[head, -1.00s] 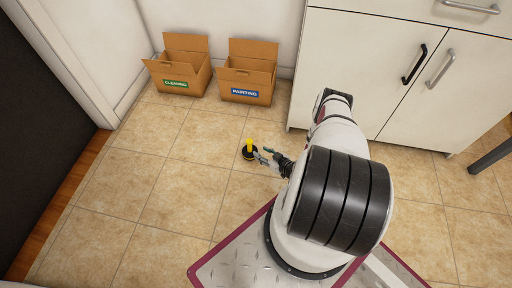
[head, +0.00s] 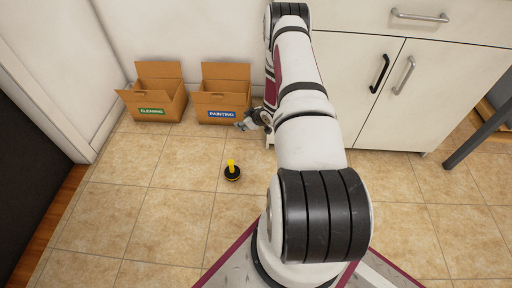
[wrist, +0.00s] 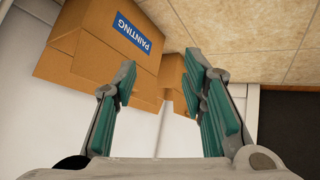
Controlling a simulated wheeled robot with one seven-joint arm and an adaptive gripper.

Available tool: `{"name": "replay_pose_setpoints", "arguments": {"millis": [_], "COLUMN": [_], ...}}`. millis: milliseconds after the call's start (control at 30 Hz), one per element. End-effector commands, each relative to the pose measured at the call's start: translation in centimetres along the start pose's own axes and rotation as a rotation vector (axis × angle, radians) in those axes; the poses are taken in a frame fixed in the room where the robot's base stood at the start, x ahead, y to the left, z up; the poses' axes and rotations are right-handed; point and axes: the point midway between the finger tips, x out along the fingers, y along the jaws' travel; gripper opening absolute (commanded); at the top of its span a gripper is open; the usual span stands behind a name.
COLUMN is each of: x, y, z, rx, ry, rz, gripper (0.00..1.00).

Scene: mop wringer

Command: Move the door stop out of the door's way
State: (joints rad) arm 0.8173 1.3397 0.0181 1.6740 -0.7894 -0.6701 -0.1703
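The door stop (head: 232,174), a black disc with an upright yellow handle, stands on the tiled floor in front of the cardboard boxes. My gripper (head: 244,124) is up near the front of the box labelled PAINTING, apart from the door stop. In the wrist view, its two green-padded fingers (wrist: 160,72) are spread wide with nothing held between them. The door stop does not show in the wrist view.
The PAINTING box (head: 222,99) and the CLEANING box (head: 152,97) stand open against the wall. A white cabinet (head: 400,105) is at right, partly behind my arm. A dark panel (head: 25,190) is at far left. The floor left of the door stop is clear.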

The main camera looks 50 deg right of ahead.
Motion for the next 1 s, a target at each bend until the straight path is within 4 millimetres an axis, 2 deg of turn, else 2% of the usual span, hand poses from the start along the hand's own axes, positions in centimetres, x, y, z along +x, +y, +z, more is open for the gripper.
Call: {"name": "replay_pose_setpoints", "arguments": {"millis": [33, 100, 300, 467, 700, 1000], "x": [-0.9, -2.1, -6.3, -10.3, -17.4, -27.2], "y": [0.7, 1.4, 2.3, 2.1, 0.3, -4.0], "z": [-2.1, -4.3, -10.3, -14.8, -20.4, -25.0], "rx": [-0.013, -0.021, -0.032, -0.028, -0.007, 0.040], "ry": [-0.020, -0.055, -0.148, -0.214, -0.303, -0.399], "rz": [0.010, 0.023, 0.062, 0.090, 0.125, 0.146], "gripper": [0.39, 0.39, 0.39, 0.39, 0.39, 0.39]}}
